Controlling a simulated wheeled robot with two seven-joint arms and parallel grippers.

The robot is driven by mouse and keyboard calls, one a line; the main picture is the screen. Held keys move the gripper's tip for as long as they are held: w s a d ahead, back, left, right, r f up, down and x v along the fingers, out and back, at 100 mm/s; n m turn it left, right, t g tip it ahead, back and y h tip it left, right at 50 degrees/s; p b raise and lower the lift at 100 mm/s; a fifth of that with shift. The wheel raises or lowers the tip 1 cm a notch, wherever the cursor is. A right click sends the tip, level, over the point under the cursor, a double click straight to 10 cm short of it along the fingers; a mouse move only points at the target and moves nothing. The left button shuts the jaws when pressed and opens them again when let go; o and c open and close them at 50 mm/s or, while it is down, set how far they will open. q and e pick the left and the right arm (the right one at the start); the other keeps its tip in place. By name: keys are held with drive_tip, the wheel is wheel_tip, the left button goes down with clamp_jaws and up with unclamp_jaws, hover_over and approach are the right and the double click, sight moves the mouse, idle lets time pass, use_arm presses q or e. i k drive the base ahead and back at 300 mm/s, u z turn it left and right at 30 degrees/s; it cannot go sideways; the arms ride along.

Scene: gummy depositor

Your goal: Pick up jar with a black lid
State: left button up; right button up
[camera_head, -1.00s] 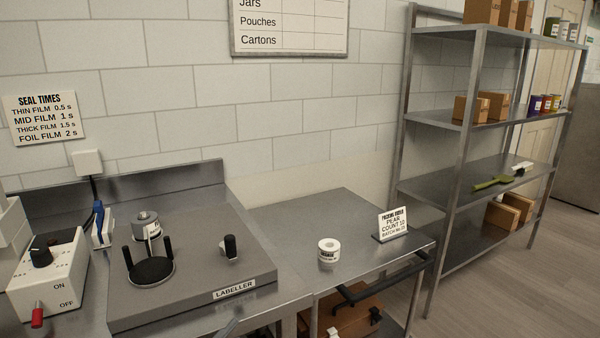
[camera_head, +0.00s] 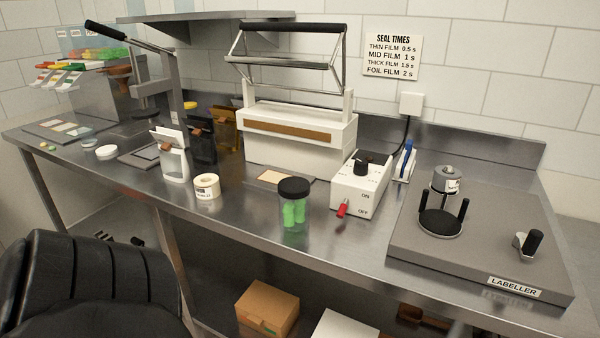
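A clear jar (camera_head: 294,214) with a black lid (camera_head: 294,188) stands upright on the steel bench (camera_head: 240,222), near its front edge. Green pieces show inside it. It stands in front of the white sealer and left of the white control box. Neither of my grippers shows in the head view.
A white sealer (camera_head: 300,142) with a raised bar stands behind the jar. A control box (camera_head: 362,182) with a red switch is to its right, then the grey labeller (camera_head: 480,245). A label roll (camera_head: 207,187) sits left.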

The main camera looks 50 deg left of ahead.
sight(294, 215)
drive_tip(key=u, duration=1.7)
